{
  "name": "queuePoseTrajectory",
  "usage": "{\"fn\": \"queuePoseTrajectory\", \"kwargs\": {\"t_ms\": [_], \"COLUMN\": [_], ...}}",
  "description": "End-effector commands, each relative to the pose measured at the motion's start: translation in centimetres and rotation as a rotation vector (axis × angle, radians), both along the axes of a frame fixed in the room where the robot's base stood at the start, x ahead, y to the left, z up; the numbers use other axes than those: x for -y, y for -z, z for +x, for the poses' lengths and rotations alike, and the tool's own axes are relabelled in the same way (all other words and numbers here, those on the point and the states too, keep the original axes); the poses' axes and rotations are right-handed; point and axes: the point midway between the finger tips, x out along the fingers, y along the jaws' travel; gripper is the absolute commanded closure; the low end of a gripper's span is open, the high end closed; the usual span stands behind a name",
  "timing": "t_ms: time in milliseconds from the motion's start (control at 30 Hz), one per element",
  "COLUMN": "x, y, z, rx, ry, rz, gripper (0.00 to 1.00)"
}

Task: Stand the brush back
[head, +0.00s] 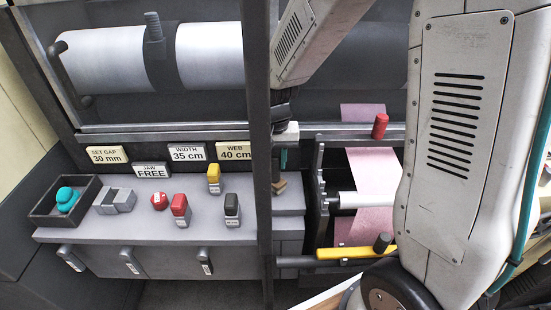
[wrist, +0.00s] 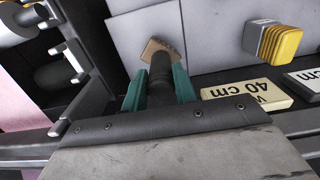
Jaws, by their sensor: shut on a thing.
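The brush has a dark handle (wrist: 160,72) and a tan, squarish end (wrist: 163,48). My gripper (wrist: 159,84) has teal fingers on both sides of the dark handle and is shut on it. In the head view the brush's tan end (head: 279,187) points down beside a dark upright post, near a raised grey block (head: 291,203). In the wrist view the tan end overlaps a light grey surface (wrist: 148,30). I cannot tell whether it touches. My gripper in the head view (head: 280,160) is partly hidden by the post.
The dark post (head: 262,110) stands close to the brush. Yellow (head: 214,178), red (head: 180,208) and black (head: 232,208) blocks stand on the grey bench (head: 130,232). A dark tray (head: 42,216) holds a teal object. Pink web (head: 372,180) and a yellow bar (head: 355,252) are right.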

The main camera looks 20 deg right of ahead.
Motion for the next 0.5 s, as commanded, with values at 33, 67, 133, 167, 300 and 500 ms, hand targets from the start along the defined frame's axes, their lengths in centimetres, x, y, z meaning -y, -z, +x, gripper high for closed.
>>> {"fn": "queuePoseTrajectory", "kwargs": {"t_ms": [33,67,133,167,300,500], "x": [-0.01,-0.01,-0.01,-0.01,0.00,0.01], "y": [0.04,0.07,0.16,0.20,0.41,0.71], "z": [0.00,0.00,0.00,0.00,0.00,-0.01], "rx": [0.000,0.000,0.000,0.000,0.000,-0.001], "ry": [0.000,0.000,0.000,0.000,0.000,0.000], "rz": [0.000,0.000,0.000,0.000,0.000,0.000], "gripper": [0.95,0.95,0.95,0.95,0.95,0.95]}}
